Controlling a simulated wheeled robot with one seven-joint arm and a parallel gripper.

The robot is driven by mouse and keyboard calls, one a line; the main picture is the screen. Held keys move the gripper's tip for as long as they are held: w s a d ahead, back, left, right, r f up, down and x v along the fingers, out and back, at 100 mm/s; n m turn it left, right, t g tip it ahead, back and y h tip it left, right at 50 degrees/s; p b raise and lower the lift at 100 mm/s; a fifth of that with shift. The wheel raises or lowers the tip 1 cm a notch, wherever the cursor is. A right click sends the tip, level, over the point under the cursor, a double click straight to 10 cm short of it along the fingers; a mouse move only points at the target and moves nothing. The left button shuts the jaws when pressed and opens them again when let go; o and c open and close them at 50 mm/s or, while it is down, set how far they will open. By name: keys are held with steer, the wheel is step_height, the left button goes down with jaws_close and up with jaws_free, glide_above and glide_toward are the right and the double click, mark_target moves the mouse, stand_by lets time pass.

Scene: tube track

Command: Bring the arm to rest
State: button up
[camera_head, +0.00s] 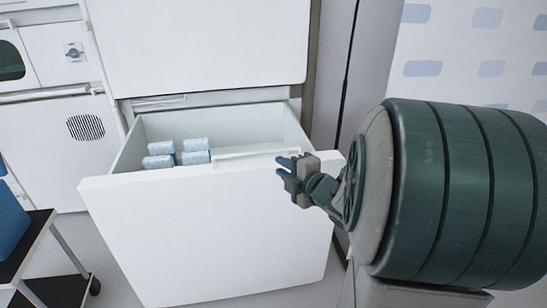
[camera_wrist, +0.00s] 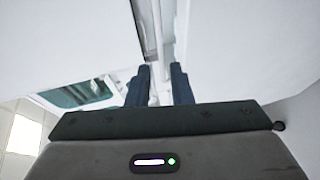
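My gripper (camera_head: 291,175) is at the front right part of an open white drawer (camera_head: 210,235), close to the top edge of its front panel. In the wrist view my gripper's two dark fingers (camera_wrist: 160,85) stand apart with a gap between them, and nothing shows held there. I cannot tell from the head view whether a finger touches the drawer. My arm runs from the gripper to the right side of the head view.
Several blue-and-white packs (camera_head: 178,154) lie in the drawer's left part. A dark-topped cart (camera_head: 30,245) with a blue item stands at lower left. White cabinet panels (camera_head: 200,40) rise behind the drawer. A blue-patterned wall (camera_head: 480,45) is at upper right.

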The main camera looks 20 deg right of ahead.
steer(key=shift+s+d, duration=0.1)
steer(key=shift+s, duration=0.45)
steer(key=shift+r, duration=0.15)
step_height(320, 180, up, 14)
steer(key=s+d+m+g+h+p, duration=0.15)
steer(key=m+g+h+p, duration=0.35)
steer(key=m+p, duration=0.85)
steer(key=s+a+r+m+g+p, duration=0.3)
steer(key=s+a+r+g+p, duration=0.1)
steer(key=s+p, duration=0.4)
steer(key=s+a+r+m+g+y+p, duration=0.1)
steer(key=s+a+r+m+g+p, duration=0.2)
steer(key=s+a+r+p, duration=0.4)
steer(key=s+p, duration=0.1)
steer(key=p, duration=0.1)
steer(key=shift+a+r+g+y+p, duration=0.3)
steer(key=shift+r+g, duration=0.05)
steer(key=shift+g, duration=0.05)
steer(key=shift+w+a, duration=0.1)
